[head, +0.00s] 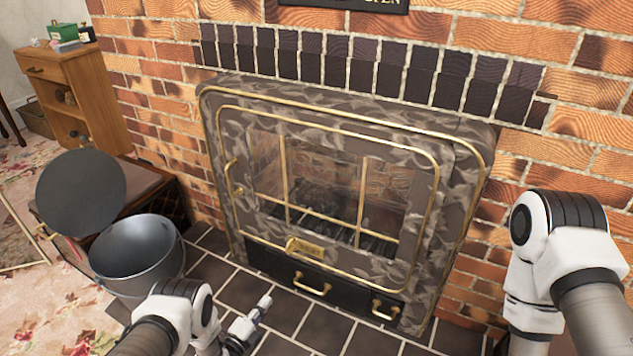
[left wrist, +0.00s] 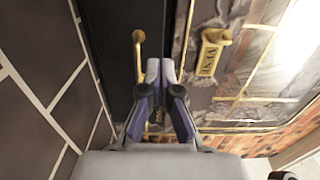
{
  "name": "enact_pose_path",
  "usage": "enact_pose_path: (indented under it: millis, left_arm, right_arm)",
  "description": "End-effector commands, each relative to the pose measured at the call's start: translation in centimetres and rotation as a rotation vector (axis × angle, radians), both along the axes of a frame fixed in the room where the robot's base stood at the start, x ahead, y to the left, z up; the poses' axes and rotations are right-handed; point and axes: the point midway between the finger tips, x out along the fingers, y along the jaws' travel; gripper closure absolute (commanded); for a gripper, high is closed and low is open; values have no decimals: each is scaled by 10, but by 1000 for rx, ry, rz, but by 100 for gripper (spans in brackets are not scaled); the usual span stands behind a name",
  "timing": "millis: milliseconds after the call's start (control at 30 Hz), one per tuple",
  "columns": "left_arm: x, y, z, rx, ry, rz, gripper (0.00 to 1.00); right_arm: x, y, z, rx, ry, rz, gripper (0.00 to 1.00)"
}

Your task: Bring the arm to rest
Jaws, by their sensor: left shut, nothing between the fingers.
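My left gripper (head: 257,312) is low over the dark hearth tiles, in front of the stove. In the left wrist view the left gripper (left wrist: 163,72) is shut, its fingertips together with nothing between them. The fireplace stove (head: 455,170) has a mottled grey body with brass trim, and its glass door is closed. A brass handle (left wrist: 138,48) on the dark lower panel shows just beyond the fingertips in the wrist view. My right arm comes in at the right of the head view; its gripper is out of the frame.
A metal bucket (head: 135,262) stands left of the stove, near my left arm. A round dark disc (head: 80,192) is behind it, by a low box (head: 172,205). A wooden cabinet (head: 75,80) stands at the far left. Bare hearth tiles (head: 285,310) lie before the stove.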

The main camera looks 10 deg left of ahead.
Motion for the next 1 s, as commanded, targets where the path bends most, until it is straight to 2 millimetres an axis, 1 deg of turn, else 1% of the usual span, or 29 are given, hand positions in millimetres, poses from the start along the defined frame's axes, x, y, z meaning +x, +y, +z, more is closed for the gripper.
enact_pose_path:
  millis: [67, 167, 267, 300, 367, 400, 467, 533, 567, 633, 667, 700, 767, 800, 867, 900, 967, 1000]
  left_arm:
    - [2, 0, 2, 0, -4, 0, 100]
    - [14, 0, 19, 0, -29, -1, 100]
    - [36, -2, 51, -1, -75, -2, 100]
    - [45, -3, 69, -2, -92, -3, 100]
    - [54, -5, 100, -7, -95, 2, 100]
    - [55, -5, 116, -7, -64, 15, 100]
    - [50, -3, 124, -23, 23, 41, 100]
    - [35, 0, 127, -80, 167, 80, 100]
    - [26, 2, 127, -114, 240, 103, 100]
    - [-5, 7, 124, -215, 440, 177, 100]
    - [-24, 9, 121, -267, 540, 222, 100]
    - [-55, 13, 116, -345, 684, 297, 100]
    - [-104, 19, 109, -459, 882, 427, 100]
    - [-136, 22, 105, -526, 994, 519, 100]
    - [-181, 26, 101, -613, 1131, 654, 100]
    - [-208, 29, 99, -660, 1208, 744, 100]
    - [-246, 32, 98, -721, 1302, 872, 100]
    - [-269, 33, 98, -758, 1355, 957, 100]
  right_arm:
    - [0, 0, 0, 0, 0, 0, 58]
    - [0, 0, 3, 0, 0, 0, 58]
    - [0, 0, 8, 0, 0, 0, 58]
    - [0, 0, 11, 0, 0, 0, 58]
    - [0, 0, 18, 0, 0, 0, 58]
    - [0, 0, 22, 0, 0, 0, 58]
    - [0, 0, 26, 0, -1, 0, 58]
    - [0, 0, 31, 0, -1, 0, 58]
    - [0, 0, 33, 0, -1, 0, 58]
    - [0, 0, 38, 0, 0, 0, 58]
    - [0, 0, 40, 0, 0, 0, 58]
    - [0, 0, 42, 0, 0, 0, 58]
    - [0, 0, 44, 0, 0, 0, 58]
    - [0, 0, 45, 0, 0, 0, 58]
    - [0, 0, 45, 0, 0, 0, 58]
    - [0, 0, 45, 0, 0, 0, 58]
    - [0, 0, 45, 0, 0, 0, 58]
    - [0, 0, 44, 0, 0, 0, 58]
